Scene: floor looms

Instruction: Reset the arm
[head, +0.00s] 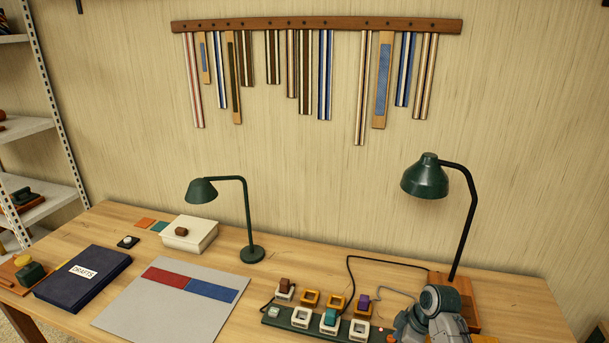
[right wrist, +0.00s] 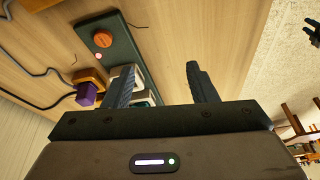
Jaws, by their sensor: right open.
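My right gripper (right wrist: 162,82) is open, with nothing between its two dark fingers in the right wrist view. Grey parts of my right arm show at the lower right of the head view, at the right end of a dark green panel (head: 314,325). The panel carries several white and orange square frames. A purple block (head: 363,301) sits in a frame at its back; it also shows in the right wrist view (right wrist: 86,94). A teal block (head: 330,317) and a brown block (head: 285,285) sit in other frames. My left gripper is not in view.
A large green lamp (head: 426,179) stands behind my right arm, and a smaller lamp (head: 203,190) is further left. A grey board (head: 150,315) with red and blue strips, a dark drafts book (head: 75,285) and a white box (head: 190,233) lie left. Dark cables run behind the panel.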

